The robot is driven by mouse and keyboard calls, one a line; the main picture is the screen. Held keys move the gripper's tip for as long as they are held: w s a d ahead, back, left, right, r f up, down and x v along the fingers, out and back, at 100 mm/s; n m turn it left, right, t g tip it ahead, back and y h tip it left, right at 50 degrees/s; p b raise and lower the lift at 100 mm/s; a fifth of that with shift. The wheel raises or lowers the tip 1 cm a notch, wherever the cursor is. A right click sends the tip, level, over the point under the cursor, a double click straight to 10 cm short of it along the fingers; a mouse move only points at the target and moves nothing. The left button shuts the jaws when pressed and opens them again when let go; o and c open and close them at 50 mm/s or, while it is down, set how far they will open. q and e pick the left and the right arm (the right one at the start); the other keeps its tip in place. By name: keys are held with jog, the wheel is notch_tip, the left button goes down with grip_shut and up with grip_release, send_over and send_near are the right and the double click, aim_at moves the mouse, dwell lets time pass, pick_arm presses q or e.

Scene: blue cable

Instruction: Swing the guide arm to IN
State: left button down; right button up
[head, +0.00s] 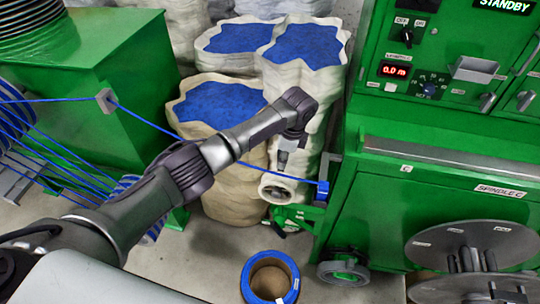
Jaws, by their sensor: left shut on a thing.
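My left gripper (285,225) hangs from my left arm at the front left corner of the green machine. Its jaws are small and dark here and shut on a part at the machine's side, which looks like the guide arm (312,216). My wrist hides much of that part. A small blue block (322,190) sits just right of the gripper. The blue cable (150,122) runs from a grey eyelet at the left, behind my arm, towards this block. Where the guide arm points relative to IN cannot be read. My right gripper is not in view.
Cream sacks with blue tops (222,103) stand behind my arm. A blue-rimmed roll (270,279) lies on the floor below the gripper. A grey spindle disc (470,245) is at the right. The control panel (430,70) reads STANDBY and 0.0 m.

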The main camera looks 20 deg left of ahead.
pick_arm(q)
jog(key=shift+w+d+r, duration=0.1)
jog(key=shift+d, duration=0.6)
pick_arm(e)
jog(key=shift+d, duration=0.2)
pick_arm(q)
jog(key=c, duration=1.5)
grip_release()
jog(key=shift+d, duration=0.1)
jog(key=o, duration=0.5)
jog(key=shift+d, duration=0.15)
jog(key=shift+c, duration=0.2)
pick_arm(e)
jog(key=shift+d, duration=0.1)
